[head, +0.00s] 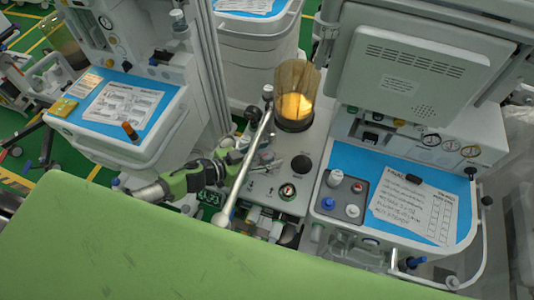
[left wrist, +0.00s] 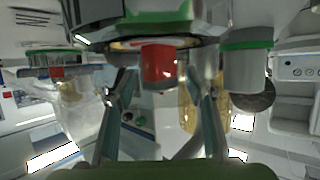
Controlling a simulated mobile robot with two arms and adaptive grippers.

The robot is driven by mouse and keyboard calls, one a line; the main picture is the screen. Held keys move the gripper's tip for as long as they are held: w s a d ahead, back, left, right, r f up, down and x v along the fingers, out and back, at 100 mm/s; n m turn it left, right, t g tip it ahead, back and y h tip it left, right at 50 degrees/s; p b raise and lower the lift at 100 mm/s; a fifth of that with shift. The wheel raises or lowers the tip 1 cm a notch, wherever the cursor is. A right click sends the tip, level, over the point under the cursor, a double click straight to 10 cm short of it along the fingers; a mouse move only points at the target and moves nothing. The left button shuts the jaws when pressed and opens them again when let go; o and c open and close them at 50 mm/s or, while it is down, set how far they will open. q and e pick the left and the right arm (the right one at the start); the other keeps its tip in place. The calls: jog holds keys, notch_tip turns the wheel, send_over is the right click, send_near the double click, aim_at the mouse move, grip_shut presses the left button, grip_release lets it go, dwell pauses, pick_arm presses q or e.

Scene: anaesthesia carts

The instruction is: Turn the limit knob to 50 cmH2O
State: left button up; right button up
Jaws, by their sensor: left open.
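My left gripper (head: 266,158) reaches in from the left over the grey absorber panel (head: 262,187) between the carts. Its two fingers are spread apart and empty in the left wrist view (left wrist: 160,92). A red cylindrical part (left wrist: 158,65), which may be the limit knob, shows between and beyond the fingertips, not visibly gripped. Its scale cannot be read. In the head view a black round knob (head: 301,163) stands just right of the gripper, and a small round dial with red (head: 288,191) sits below it. My right gripper is not in view.
A pale rod with a ball end (head: 222,219) crosses in front of the gripper. An amber bellows cylinder (head: 296,92) stands behind. A blue worktop (head: 335,160) with a paper form lies right. A green surface (head: 150,255) fills the front.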

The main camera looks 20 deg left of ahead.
pick_arm(q)
jog(key=c, duration=1.1)
jog(key=shift+m+h, duration=0.3)
jog(key=m+g+h+b, duration=0.2)
jog(key=m+g, duration=0.1)
jog(key=shift+w+a+f, duration=0.1)
jog(key=shift+w, duration=0.05)
jog(key=m+g+h+b, duration=0.1)
jog(key=m+g+b, duration=0.3)
jog(key=b, duration=0.3)
jog(key=m+g+b, duration=0.5)
jog(key=g+b, duration=0.1)
jog(key=b, duration=0.2)
jog(key=shift+f+h, duration=0.2)
jog(key=shift+h, duration=0.2)
jog(key=shift+s+r+m+g+b, duration=0.25)
jog(key=shift+m+g+b, duration=0.55)
jog(key=shift+b, duration=0.65)
jog(key=o, duration=1.1)
jog(key=shift+w, duration=0.1)
